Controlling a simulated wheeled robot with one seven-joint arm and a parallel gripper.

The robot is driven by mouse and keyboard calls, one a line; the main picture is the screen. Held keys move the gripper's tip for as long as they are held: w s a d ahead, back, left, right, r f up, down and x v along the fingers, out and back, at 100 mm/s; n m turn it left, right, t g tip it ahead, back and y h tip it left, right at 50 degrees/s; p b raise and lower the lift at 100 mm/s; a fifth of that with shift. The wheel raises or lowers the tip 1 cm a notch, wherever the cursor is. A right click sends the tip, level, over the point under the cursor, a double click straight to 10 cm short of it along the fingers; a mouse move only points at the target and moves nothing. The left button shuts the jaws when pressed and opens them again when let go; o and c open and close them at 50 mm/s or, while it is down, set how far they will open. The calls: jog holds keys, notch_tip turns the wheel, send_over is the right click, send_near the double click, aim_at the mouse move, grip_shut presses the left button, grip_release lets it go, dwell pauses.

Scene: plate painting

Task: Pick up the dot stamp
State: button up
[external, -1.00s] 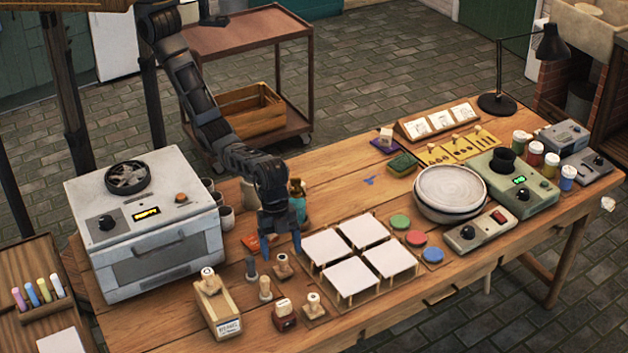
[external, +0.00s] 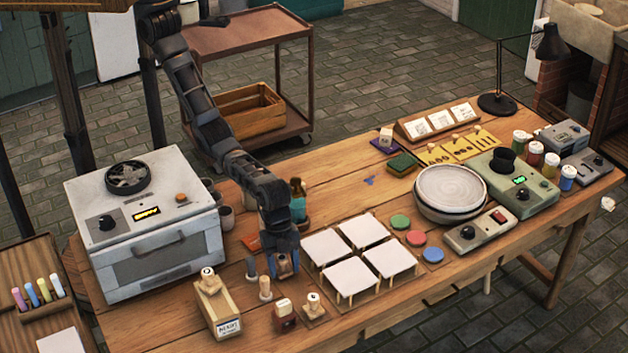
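Several small stamps stand on the wooden table left of the tiles. My gripper (external: 284,270) points down over a wooden-handled stamp (external: 285,267), with one blue finger on each side of it. The fingers look apart, and I see no clear grip on the handle. Much of this stamp is hidden by the gripper. The marks under the stamps are hidden, so I cannot tell which is the dot stamp.
Four white square tiles (external: 349,278) lie right of the gripper. A box with a stamp on top (external: 217,305) stands at the front left. A grey oven (external: 145,225) stands at the left. A bottle (external: 298,200) stands behind the gripper.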

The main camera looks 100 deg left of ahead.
jog(key=c, duration=0.7)
jog(key=shift+o, duration=0.2)
